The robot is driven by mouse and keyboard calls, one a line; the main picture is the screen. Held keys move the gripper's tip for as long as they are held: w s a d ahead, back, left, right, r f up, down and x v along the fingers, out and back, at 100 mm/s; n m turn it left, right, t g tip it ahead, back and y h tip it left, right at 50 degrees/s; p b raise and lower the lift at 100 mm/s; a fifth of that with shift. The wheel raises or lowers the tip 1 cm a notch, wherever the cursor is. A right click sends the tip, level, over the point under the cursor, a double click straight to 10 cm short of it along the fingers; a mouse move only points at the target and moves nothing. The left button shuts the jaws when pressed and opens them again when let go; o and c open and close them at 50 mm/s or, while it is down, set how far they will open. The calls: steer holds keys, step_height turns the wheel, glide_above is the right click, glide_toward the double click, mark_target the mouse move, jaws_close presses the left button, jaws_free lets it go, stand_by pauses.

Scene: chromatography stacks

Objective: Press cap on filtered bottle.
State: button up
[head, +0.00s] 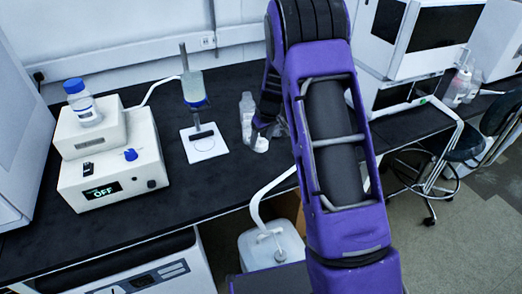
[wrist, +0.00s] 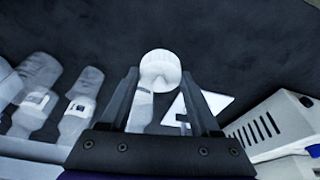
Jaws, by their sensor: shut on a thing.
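My gripper (wrist: 160,80) is shut on a round white cap (wrist: 160,66), which sits between the fingertips in the wrist view. A pale bottle (wrist: 141,112) shows below the cap between the fingers; I cannot tell whether the cap touches it. In the head view my arm hides most of the gripper. A whitish bottle (head: 247,108) stands on the bench just left of it there. A blue-capped clear bottle (head: 82,106) stands upright on the white instrument at the left.
The white instrument (head: 112,180) reads OFF; its vented side shows in the wrist view (wrist: 262,128). A stand with a white plate (head: 204,150) is beside it. Several pale bottles (wrist: 78,115) stand at the wrist view's left. The dark bench (head: 150,215) is clear near the front edge.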

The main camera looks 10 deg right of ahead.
steer(key=shift+s+a+r+m, duration=0.2)
steer(key=shift+s+r+m, duration=0.1)
steer(key=shift+s+r, duration=0.85)
steer(key=s+a+m+h, duration=0.1)
steer(key=s+m, duration=0.2)
steer(key=s, duration=0.6)
step_height(320, 180, up, 10)
steer(key=m+p, duration=0.1)
steer(key=m, duration=0.1)
glide_above(260, 145)
steer(key=w, duration=1.4)
steer(key=f+b, duration=0.3)
steer(key=f, duration=0.1)
steer(key=shift+s+a+h+b, duration=0.2)
steer(key=shift+a+h+b, duration=0.1)
steer(key=shift+f+b, duration=0.35)
steer(key=shift+f, duration=0.65)
steer(key=shift+r+p, duration=0.1)
steer(key=shift+p, duration=0.25)
steer(key=shift+f, duration=0.2)
steer(key=o, duration=1.4)
